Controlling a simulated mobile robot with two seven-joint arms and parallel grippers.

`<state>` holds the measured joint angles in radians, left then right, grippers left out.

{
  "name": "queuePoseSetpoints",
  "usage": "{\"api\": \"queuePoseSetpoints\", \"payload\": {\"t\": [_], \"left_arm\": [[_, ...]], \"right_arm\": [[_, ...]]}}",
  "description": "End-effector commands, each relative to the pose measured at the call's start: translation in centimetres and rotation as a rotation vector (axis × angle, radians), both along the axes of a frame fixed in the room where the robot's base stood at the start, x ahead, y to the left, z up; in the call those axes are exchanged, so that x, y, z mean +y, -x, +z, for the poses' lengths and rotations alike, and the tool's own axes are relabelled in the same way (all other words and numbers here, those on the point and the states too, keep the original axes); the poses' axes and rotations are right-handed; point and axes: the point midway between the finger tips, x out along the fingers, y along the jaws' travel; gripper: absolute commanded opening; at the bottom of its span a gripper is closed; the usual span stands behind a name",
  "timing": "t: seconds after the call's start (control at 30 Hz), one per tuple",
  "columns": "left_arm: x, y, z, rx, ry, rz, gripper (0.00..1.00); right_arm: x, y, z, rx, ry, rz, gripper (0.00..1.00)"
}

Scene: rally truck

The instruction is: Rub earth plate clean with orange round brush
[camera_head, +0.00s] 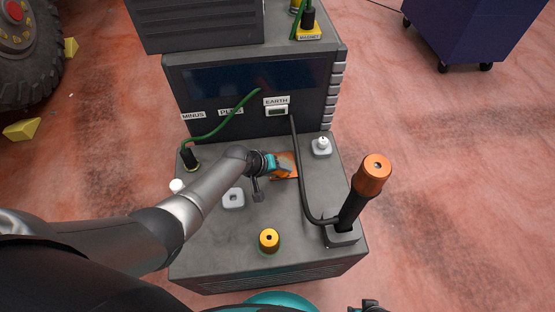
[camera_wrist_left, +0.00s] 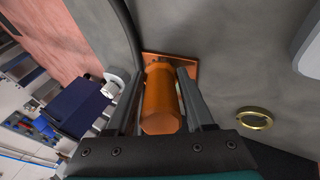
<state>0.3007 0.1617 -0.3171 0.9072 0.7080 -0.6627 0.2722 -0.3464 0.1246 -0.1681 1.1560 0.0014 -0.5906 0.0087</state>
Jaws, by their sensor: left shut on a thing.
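The earth plate (camera_head: 291,163) is a small copper-coloured plate on the grey cabinet top, below the EARTH label. It also shows in the left wrist view (camera_wrist_left: 187,66), behind the brush. My left gripper (camera_head: 283,164) is over the plate and shut on the orange round brush (camera_wrist_left: 161,100). In the wrist view the brush's orange handle lies between the two fingers, pointing at the plate. The brush's working end is hidden, so I cannot tell whether it touches the plate. Of my right gripper, only a dark part shows at the head view's bottom edge.
A black lever-like handle with an orange top (camera_head: 374,172) stands to the right, with a black cable curving to the EARTH panel. A white knob (camera_head: 321,146), a grey socket block (camera_head: 233,198) and a yellow knob (camera_head: 269,239) surround my arm. A green cable (camera_head: 222,125) lies behind.

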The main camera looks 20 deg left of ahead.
Motion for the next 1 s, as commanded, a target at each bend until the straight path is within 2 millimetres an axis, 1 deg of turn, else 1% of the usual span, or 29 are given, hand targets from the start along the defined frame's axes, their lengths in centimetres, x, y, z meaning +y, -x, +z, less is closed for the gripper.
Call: {"api": "queuePoseSetpoints", "payload": {"t": [0.03,0.23,0.5,0.63,0.9,1.0], "left_arm": [[-0.2,0.4,0.2,0.0,0.001,0.0,0.0],[-0.3,0.9,0.0,-0.002,-0.001,0.001,0.0],[0.8,1.3,-0.2,-0.001,-0.001,0.0,0.0],[1.1,0.6,-0.4,-0.001,-0.002,0.0,0.0],[2.1,-1.6,-0.3,-0.001,-0.002,0.002,0.0],[2.3,-2.2,-0.2,0.0,-0.002,0.001,0.0]], "right_arm": [[0.0,0.0,0.5,0.0,0.0,0.0,0.5],[0.0,0.0,0.7,0.0,0.0,0.0,0.5],[0.0,0.0,0.7,0.0,0.0,0.0,0.5],[0.0,0.0,0.0,0.0,0.0,0.0,0.5],[0.0,0.0,-1.8,0.0,0.0,0.0,0.5],[0.0,0.0,-2.1,0.0,0.0,0.0,0.5]]}}
